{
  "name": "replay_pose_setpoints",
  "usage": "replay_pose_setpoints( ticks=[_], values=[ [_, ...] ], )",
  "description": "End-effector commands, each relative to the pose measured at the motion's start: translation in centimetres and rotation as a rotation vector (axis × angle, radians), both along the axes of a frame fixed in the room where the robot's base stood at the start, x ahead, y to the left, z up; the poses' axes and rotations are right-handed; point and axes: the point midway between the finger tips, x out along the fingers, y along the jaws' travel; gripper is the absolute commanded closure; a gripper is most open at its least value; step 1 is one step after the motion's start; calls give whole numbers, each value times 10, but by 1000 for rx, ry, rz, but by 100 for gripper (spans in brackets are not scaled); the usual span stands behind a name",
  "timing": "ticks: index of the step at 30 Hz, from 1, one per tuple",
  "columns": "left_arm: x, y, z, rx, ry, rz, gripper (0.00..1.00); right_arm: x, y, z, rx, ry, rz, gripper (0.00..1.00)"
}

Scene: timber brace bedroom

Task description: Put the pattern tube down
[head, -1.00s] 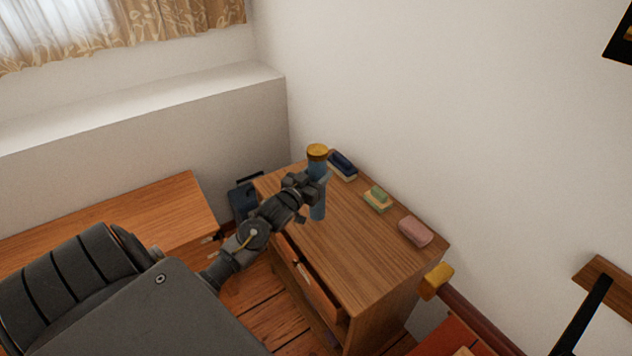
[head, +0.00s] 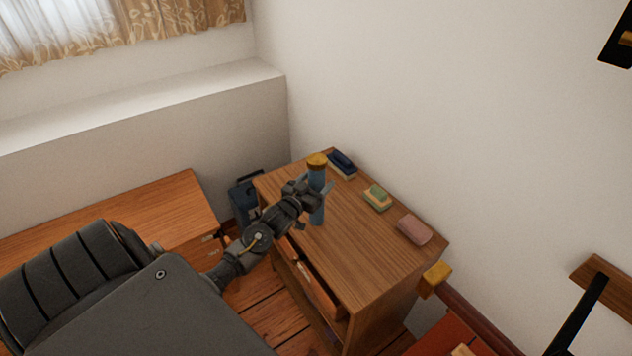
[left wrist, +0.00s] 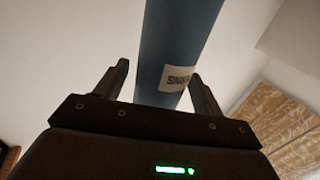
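The pattern tube (head: 317,214), blue with a yellow cap, stands upright on the wooden dresser top (head: 350,245), near its left edge. In the left wrist view the tube (left wrist: 178,45) rises between my two fingers and shows a pale label. My left gripper (head: 322,190) is open around the tube. In the left wrist view the fingers of this gripper (left wrist: 162,85) are spread, with a gap between the left finger and the tube. The right finger overlaps the tube's edge, so I cannot tell whether it touches. My right gripper is out of view.
A dark blue brush-like block (head: 342,164), a green and yellow block (head: 377,197) and a pink block (head: 414,230) lie along the dresser's wall side. A drawer (head: 318,290) stands partly open. Another wooden surface (head: 120,215) is at left. The dresser's front top is clear.

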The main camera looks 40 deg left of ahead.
Motion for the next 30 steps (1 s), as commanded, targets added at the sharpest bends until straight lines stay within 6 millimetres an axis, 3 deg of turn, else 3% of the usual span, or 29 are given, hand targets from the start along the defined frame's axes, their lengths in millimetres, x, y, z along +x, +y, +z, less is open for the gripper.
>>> replay_pose_setpoints(
  ticks=[8,24,30],
  values=[
    [-1,0,4,0,0,0,31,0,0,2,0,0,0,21],
    [-100,-10,1,0,1,0,31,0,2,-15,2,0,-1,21],
    [-117,-11,2,0,1,0,31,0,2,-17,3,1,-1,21]
  ],
)
